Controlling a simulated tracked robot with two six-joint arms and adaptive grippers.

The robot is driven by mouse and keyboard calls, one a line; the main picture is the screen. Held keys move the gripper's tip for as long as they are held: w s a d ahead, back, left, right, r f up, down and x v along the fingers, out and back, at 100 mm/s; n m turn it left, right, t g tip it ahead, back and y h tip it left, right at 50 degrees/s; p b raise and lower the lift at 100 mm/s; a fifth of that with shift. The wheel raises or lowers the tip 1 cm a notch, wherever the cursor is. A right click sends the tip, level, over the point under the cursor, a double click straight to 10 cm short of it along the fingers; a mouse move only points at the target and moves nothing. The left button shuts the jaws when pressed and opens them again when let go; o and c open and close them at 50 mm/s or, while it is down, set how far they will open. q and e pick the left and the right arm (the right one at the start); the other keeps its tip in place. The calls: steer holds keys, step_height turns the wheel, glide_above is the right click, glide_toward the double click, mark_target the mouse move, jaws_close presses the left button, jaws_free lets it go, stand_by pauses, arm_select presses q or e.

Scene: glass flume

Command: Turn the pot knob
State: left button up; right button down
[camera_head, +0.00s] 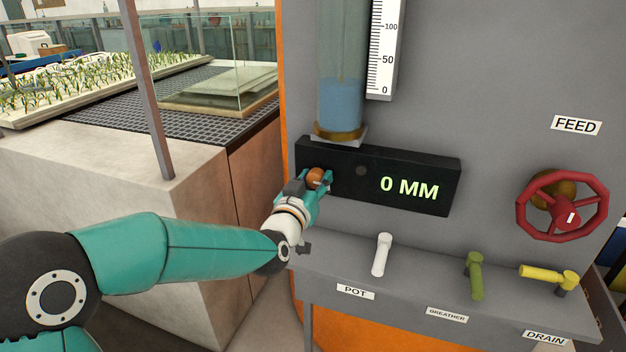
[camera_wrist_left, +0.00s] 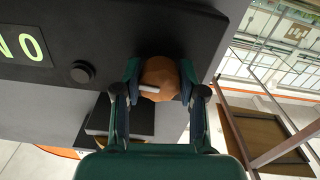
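A round brown-orange knob (camera_head: 316,177) sits at the left end of the black display box, which reads 0 MM. My left gripper (camera_head: 318,183) is at this knob. In the left wrist view the knob (camera_wrist_left: 160,78), with a pale pointer mark on it, lies between the two fingertips (camera_wrist_left: 160,84). A finger is against each side of it, and the fingers look closed on it. A white lever (camera_head: 382,254) stands upright on the ledge above the POT label (camera_head: 356,292), clear of the gripper. My right gripper is not in view.
A small dark button (camera_head: 361,171) is right of the gripped knob. A water column (camera_head: 341,100) rises above the box. Green (camera_head: 474,276) and yellow (camera_head: 548,274) levers stand along the ledge. A red handwheel (camera_head: 562,205) is at right. A concrete bench (camera_head: 150,220) is left.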

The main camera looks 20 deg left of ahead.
arm_select(q)
steer(key=c, duration=0.5)
steer(key=shift+f+m+b, duration=0.1)
steer(key=shift+m+b, duration=0.6)
steer(key=shift+m, duration=0.4)
steer(key=shift+c, duration=0.2)
steer(key=shift+m, duration=1.3)
steer(key=o, duration=1.1)
steer(key=shift+o, duration=0.2)
steer(key=shift+s, duration=0.1)
steer(key=s, duration=1.1)
steer(key=shift+s+a, duration=0.15)
steer(key=shift+s, duration=0.25)
